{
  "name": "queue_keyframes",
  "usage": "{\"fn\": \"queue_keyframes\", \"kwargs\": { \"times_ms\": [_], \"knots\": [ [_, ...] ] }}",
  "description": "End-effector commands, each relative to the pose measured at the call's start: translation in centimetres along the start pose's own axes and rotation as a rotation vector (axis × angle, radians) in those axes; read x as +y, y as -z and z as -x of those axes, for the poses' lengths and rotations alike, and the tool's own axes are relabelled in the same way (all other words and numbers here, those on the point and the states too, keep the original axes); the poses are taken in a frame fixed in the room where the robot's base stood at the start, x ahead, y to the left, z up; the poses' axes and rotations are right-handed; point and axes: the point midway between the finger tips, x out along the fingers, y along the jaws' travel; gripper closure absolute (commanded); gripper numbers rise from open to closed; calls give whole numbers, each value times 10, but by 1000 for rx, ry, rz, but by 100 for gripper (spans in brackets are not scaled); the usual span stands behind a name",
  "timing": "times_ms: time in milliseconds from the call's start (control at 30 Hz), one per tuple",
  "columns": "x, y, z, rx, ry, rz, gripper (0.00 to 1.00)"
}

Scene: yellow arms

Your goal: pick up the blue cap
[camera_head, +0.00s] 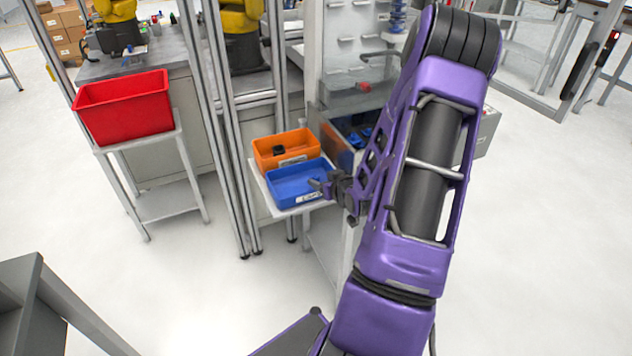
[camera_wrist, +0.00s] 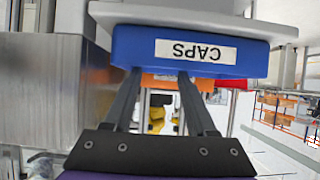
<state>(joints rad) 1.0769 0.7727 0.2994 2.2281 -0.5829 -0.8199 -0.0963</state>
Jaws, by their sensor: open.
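I cannot make out a separate blue cap for certain in either view. A blue bin (camera_head: 284,201) stands on a small shelf in the head view. In the wrist view the blue bin (camera_wrist: 140,48) fills the top, with an upside-down label reading CAPS. My gripper (camera_head: 318,184) is at the bin's right edge in the head view. In the wrist view my gripper (camera_wrist: 158,78) has its two fingers apart, pointing towards the bin's labelled front, with nothing between them. The bin's inside is hidden in the wrist view.
An orange bin (camera_head: 265,162) with a dark item (camera_head: 279,150) in it stands directly behind the blue bin. Small blue parts (camera_head: 360,137) lie in a station to the right. Metal posts (camera_head: 221,130) rise left of the bins. A red crate (camera_head: 125,110) stands farther left.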

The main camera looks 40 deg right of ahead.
Motion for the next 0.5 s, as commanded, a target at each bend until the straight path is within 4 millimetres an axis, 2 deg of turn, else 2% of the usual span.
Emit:
{"fn": "queue_keyframes", "kwargs": {
  "times_ms": [300, 500],
  "knots": [
    [4, -3, -43, -1, 2, 0, 43],
    [4, -3, -51, 0, 1, 1, 43]
  ]
}}
